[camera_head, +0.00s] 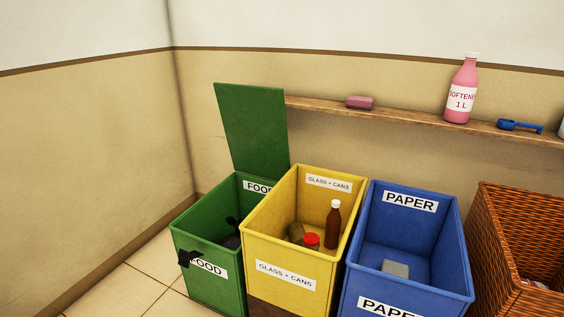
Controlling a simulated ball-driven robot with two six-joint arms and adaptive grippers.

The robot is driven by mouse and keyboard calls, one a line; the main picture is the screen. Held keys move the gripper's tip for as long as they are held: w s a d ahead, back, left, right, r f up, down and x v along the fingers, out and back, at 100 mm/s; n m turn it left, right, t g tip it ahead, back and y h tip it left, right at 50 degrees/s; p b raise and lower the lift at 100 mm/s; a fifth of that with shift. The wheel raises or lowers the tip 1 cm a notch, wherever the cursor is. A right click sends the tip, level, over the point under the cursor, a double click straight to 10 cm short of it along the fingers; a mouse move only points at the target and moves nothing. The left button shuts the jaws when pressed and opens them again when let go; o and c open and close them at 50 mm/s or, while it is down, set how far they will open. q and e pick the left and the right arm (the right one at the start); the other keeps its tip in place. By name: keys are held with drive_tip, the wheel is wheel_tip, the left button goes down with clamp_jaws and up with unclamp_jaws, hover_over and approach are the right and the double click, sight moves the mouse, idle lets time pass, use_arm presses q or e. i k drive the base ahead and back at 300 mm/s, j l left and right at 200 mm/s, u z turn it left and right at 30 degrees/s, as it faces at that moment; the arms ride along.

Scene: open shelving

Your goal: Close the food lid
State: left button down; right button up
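The green food bin (207,292) stands at the left of the row, with a FOOD label on its front and another inside its back wall. Its flat green lid (252,130) is open, standing up at the back and leaning toward the wall. A small dark shape (187,259) overlaps the front label; I cannot tell what it is. Another dark shape (233,222) shows inside the bin near its right side. Neither of my grippers can be made out.
The yellow glass and cans bin (286,254) stands right beside the food bin, holding a brown bottle (333,225). Then come a blue paper bin (409,286) and a wicker basket (511,228). A wooden shelf (410,115) runs behind. Left floor is clear.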

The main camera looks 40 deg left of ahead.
sight(254, 118)
drive_tip(key=u, duration=1.65)
drive_tip(key=i+j+u, duration=0.1)
drive_tip(key=i+j, duration=0.65)
drive_tip(key=i, duration=0.05)
